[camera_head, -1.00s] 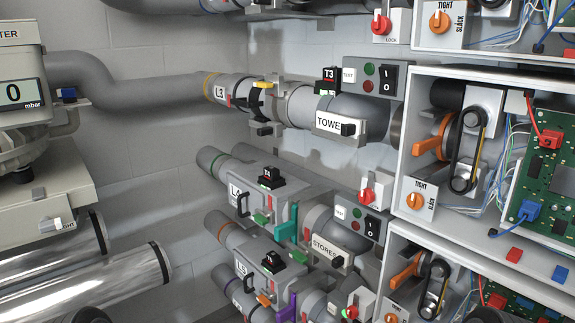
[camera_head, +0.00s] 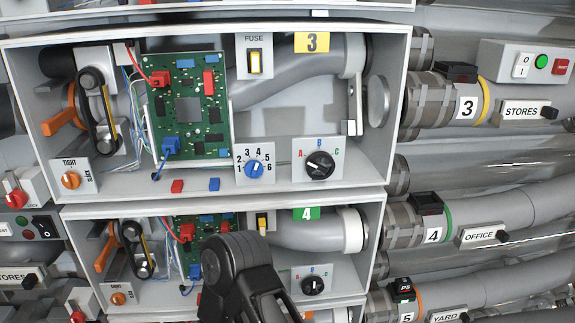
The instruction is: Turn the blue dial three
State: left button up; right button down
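The blue dial (camera_head: 255,169) is a small round knob on a white plate (camera_head: 243,153) numbered 1 to 6. It is in the upper open box, below the yellow label 3 (camera_head: 312,42). It has a pale pointer mark, too small for me to read its number for certain. Nothing touches the dial. A black part of my own arm rises from the bottom edge, below the dial and apart from it, in front of the lower box. No fingertips show on it, and I cannot tell which arm it is. Neither gripper's fingers are in view.
A black A-B-C knob (camera_head: 320,165) sits right of the dial. A green circuit board (camera_head: 188,108) with wires is on its left, and a fuse switch (camera_head: 254,62) is above. The box's front rim (camera_head: 215,201) runs below. The lower box has a green label 4 (camera_head: 307,214).

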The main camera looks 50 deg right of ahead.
aim_at(253, 169)
jog(key=k+z, duration=0.15)
jog(key=z, duration=1.25)
